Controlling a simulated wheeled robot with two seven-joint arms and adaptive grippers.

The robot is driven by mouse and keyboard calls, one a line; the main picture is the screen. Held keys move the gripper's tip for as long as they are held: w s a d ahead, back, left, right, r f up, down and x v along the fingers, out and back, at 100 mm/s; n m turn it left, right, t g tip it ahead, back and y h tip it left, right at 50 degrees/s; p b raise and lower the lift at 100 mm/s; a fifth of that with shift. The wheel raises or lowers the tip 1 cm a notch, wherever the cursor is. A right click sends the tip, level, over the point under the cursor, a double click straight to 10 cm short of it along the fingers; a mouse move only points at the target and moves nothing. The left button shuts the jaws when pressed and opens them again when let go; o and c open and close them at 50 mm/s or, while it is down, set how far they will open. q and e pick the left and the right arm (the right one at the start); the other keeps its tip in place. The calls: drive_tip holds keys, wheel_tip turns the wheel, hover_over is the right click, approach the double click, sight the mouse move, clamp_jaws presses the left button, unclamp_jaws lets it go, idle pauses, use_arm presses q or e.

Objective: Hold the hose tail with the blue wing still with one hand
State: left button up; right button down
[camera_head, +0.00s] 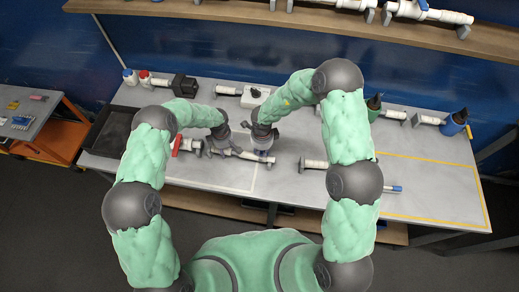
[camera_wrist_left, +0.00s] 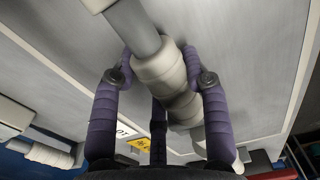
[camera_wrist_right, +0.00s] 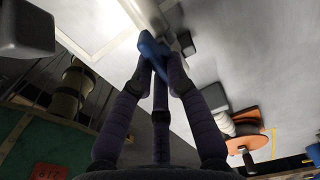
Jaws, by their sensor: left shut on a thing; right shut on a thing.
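A pale hose assembly (camera_head: 240,154) lies across the near middle of the table in the head view. My left gripper (camera_head: 220,150) is shut around its thick white ribbed part (camera_wrist_left: 165,68), which shows between the purple fingers in the left wrist view; a grey tube (camera_wrist_left: 135,25) runs on from it. My right gripper (camera_head: 262,150) is shut on a blue wing (camera_wrist_right: 152,48), seen at its fingertips in the right wrist view. The pale tube by the wing is partly hidden by the fingers.
A red-ended piece (camera_head: 176,146) lies left of the grippers and a dark tray (camera_head: 108,132) at the table's left. A white fitting (camera_head: 255,97), a black box (camera_head: 184,86) and a blue cup (camera_head: 455,123) stand at the back. Another hose piece (camera_head: 313,164) lies to the right. The yellow-outlined area (camera_head: 440,190) is mostly clear.

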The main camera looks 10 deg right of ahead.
drive_tip(key=c, duration=1.2)
unclamp_jaws()
drive_tip(key=shift+o, duration=0.2)
wheel_tip(320, 180, up, 12)
use_arm(q)
drive_tip(key=o, duration=1.5)
drive_tip(key=shift+c, duration=0.2)
drive_tip(key=shift+r, duration=0.15)
